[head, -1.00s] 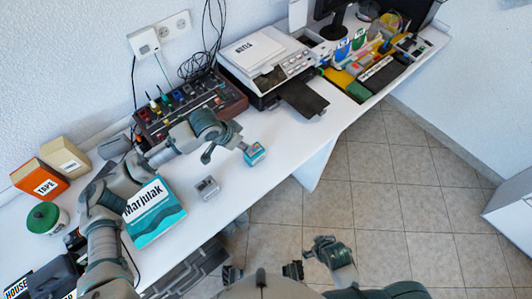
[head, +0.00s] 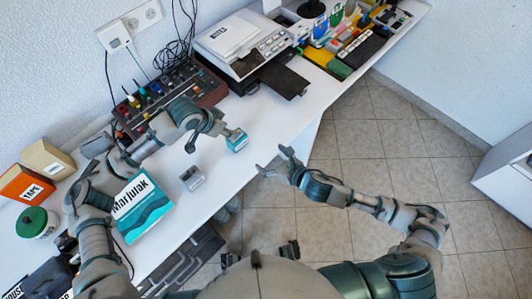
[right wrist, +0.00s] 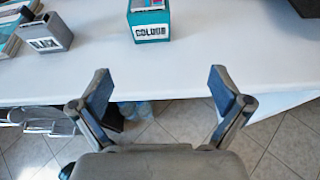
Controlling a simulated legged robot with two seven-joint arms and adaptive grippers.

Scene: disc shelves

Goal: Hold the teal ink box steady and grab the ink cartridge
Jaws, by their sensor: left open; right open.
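The teal ink box (head: 237,141) stands near the table's front edge; in the right wrist view the box (right wrist: 151,33) has a white "COLOUR" label. A pink and blue piece shows at its top, cut by the frame, so I cannot tell the ink cartridge's full shape. My left gripper (head: 208,139) is open just left of the teal box, one finger close to it; I cannot tell whether they touch. My right gripper (head: 274,162) is open and empty off the front edge, right of the box; its spread fingers show in the right wrist view (right wrist: 160,92).
A small grey box (head: 192,178) labelled "BLACK" stands left of the teal box, near a teal "Marjulak" box (head: 142,208). A printer (head: 240,45) with an extended dark tray (head: 283,76) stands behind. White tabletop between them is clear.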

